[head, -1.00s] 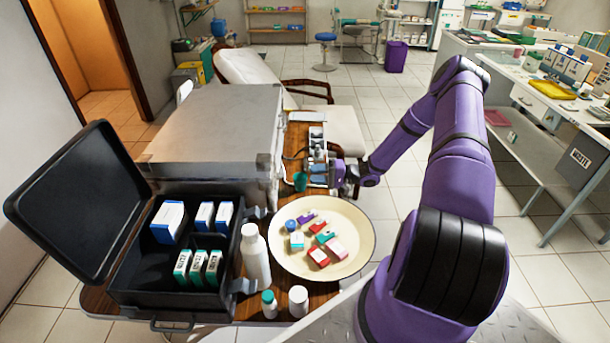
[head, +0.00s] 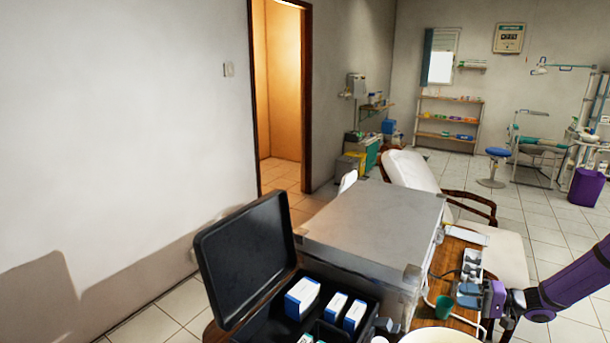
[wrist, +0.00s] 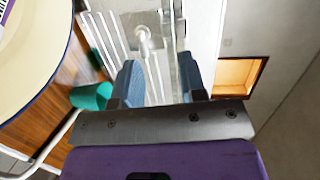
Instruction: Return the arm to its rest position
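My gripper (head: 470,294) is at the lower right of the head view, low over the wooden table, pointing left beside the grey instrument unit (head: 471,268). In the wrist view its two blue-grey fingers (wrist: 159,75) stand apart with nothing gripped between them. Behind the gap shows a pale ribbed surface with a small white knob. A green cup (head: 444,308) stands close to the gripper, and it also shows left of the fingers in the wrist view (wrist: 91,96). My purple arm runs off the right edge of the head view, so most of it is hidden.
A large grey case (head: 370,225) stands left of the gripper. An open black case (head: 245,262) holding blue-and-white boxes is farther left. A cream round tray (head: 440,337) is cut off at the bottom edge. A reclined chair (head: 412,172) stands behind.

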